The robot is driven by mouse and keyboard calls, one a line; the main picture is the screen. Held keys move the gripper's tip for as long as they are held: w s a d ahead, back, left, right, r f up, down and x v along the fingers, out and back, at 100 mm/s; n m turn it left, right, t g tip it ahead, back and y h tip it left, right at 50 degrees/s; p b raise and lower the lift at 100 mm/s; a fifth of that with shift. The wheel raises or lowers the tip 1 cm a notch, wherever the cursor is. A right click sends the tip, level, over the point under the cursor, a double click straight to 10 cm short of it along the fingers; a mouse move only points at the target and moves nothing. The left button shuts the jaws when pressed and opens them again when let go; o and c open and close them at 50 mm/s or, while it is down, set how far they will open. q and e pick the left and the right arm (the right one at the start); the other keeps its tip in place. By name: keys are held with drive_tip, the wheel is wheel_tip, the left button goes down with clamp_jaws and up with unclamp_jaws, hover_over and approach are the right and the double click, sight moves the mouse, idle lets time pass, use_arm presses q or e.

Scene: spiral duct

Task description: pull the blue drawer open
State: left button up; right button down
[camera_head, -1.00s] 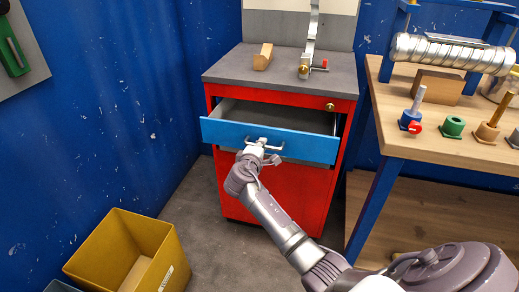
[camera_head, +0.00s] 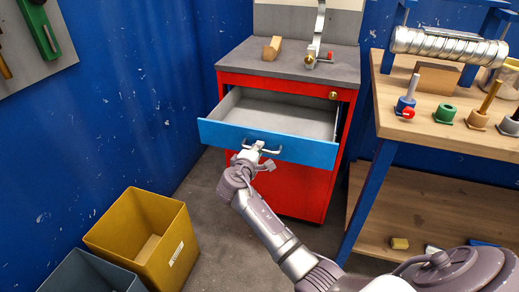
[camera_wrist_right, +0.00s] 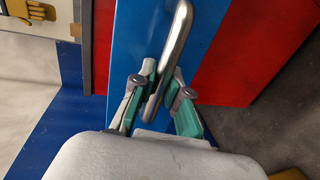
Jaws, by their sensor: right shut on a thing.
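The blue drawer (camera_head: 215,134) stands well out from the red cabinet (camera_head: 290,188), and its grey, empty-looking inside (camera_head: 280,112) shows from above. My right gripper (camera_head: 257,147) is at the middle of the drawer front, shut on the metal bar handle (camera_head: 272,151). In the right wrist view the handle (camera_wrist_right: 180,35) runs between the two green-padded fingers (camera_wrist_right: 168,98), with the blue drawer front (camera_wrist_right: 130,45) behind it. My left gripper is not in view.
A wooden block (camera_head: 271,48) and a metal clamp-like fixture (camera_head: 313,52) stand on the cabinet's grey top. A workbench (camera_head: 425,130) with a spiral duct (camera_head: 450,45) and several pegged pieces is at right. A yellow bin (camera_head: 130,225) and a grey bin (camera_head: 85,275) stand at lower left.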

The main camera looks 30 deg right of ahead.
drive_tip(key=c, duration=1.2)
unclamp_jaws()
drive_tip(key=shift+o, duration=0.2)
drive_tip(key=v, duration=1.2)
